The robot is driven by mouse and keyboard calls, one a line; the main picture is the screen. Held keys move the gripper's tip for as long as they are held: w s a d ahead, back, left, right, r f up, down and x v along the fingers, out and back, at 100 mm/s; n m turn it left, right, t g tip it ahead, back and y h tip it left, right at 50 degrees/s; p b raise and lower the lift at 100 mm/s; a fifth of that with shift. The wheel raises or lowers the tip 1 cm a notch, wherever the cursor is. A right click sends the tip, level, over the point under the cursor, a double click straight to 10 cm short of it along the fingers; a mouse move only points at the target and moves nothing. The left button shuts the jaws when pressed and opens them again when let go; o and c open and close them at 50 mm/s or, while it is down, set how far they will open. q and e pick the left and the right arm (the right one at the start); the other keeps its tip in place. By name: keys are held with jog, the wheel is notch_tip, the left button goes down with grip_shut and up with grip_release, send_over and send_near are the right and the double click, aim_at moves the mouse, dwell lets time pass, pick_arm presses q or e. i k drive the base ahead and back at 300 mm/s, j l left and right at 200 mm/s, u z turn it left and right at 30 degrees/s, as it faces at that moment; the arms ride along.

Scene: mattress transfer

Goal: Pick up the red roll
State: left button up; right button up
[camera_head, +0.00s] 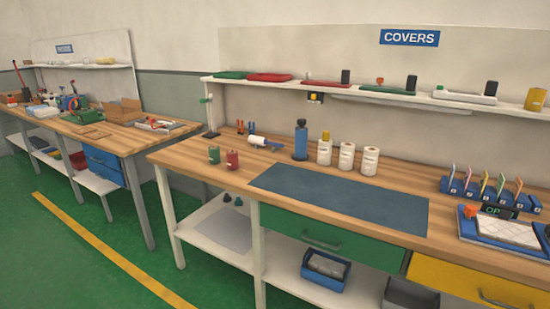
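A small red roll (232,160) stands upright on the wooden workbench (177,155), near its left front edge. A similar green roll (214,154) stands just to its left, apart from it. The red roll is unobstructed in the head view. Neither of my grippers shows in this view.
A dark blue mat (340,198) lies right of the rolls. Behind stand a blue bottle (301,141) and several white containers. A white roll (265,142) lies behind the red roll. A shelf (350,92) runs above. Green floor (100,245) is clear in front, left.

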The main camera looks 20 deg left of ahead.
aim_at(232, 156)
jog(key=i+j+z, duration=0.15)
jog(key=j+z, duration=0.45)
jog(key=j, duration=0.25)
jog(key=i+j+z, duration=0.15)
jog(key=j, duration=0.8)
jog(key=j+z, duration=0.15)
jog(key=j, duration=0.8)
